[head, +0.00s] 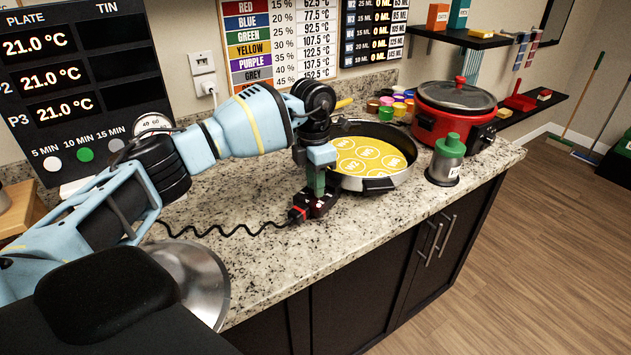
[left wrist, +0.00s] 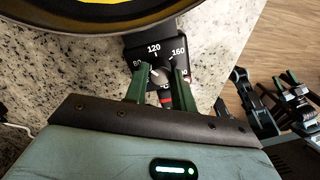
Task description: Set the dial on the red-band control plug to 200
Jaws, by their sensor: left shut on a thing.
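The control plug (head: 322,207) is a black block at the near edge of the round pan (head: 378,184), with a red band (head: 297,214) where its cord leaves. In the left wrist view the plug (left wrist: 146,41) shows the marks 80, 120 and 160; no 200 mark can be seen. My left gripper (head: 318,187) points down onto the plug. Its green fingers (left wrist: 161,80) are shut on the grey dial (left wrist: 158,74), one on each side. The dial's exact setting is hard to read.
A black coiled cord (head: 225,231) runs left across the granite counter (head: 275,265). A green-topped canister (head: 446,160) and a red cooker (head: 455,110) stand right of the pan. Several coloured lids (head: 385,107) lie behind it. A metal bowl (head: 207,280) is at the near left.

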